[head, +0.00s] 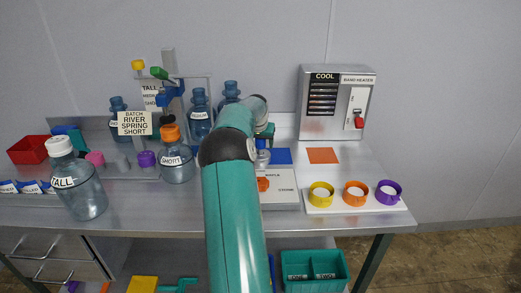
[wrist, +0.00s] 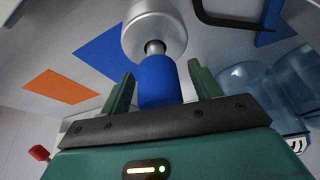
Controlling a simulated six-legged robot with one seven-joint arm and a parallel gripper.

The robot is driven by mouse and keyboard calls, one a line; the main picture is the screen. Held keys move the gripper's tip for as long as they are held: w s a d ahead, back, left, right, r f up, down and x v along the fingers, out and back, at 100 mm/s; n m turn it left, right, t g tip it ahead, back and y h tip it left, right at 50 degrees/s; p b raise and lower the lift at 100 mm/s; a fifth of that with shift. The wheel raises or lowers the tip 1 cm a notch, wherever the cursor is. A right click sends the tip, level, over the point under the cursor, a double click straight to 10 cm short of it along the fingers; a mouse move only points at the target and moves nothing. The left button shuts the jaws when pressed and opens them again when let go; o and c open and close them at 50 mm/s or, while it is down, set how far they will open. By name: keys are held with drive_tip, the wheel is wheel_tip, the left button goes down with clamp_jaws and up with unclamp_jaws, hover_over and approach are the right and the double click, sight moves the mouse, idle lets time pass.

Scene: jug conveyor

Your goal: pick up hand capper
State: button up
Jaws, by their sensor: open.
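The hand capper, which I take to be the tool with a silver round head and a blue handle (wrist: 158,80), is straight ahead in the wrist view. Its blue handle lies between the two green fingers of my gripper (wrist: 160,76), which are apart with a finger on each side. I cannot tell whether either finger touches the handle. In the head view the capper (head: 262,157) shows only in part beside my arm, its silver part low, near the blue square. My gripper (head: 268,133) is mostly hidden behind my arm there.
A blue square (head: 282,156) and an orange square (head: 322,155) mark the bench. A band heater box (head: 337,103) stands behind. Yellow, orange and purple rings (head: 354,193) sit on a white tray at right. Bottles, including a short jug (head: 177,160) and tall jug (head: 80,187), stand left.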

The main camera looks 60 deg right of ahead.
drive_tip(key=shift+c, duration=0.4)
drive_tip(key=c, duration=1.1)
drive_tip(key=shift+r, duration=0.2)
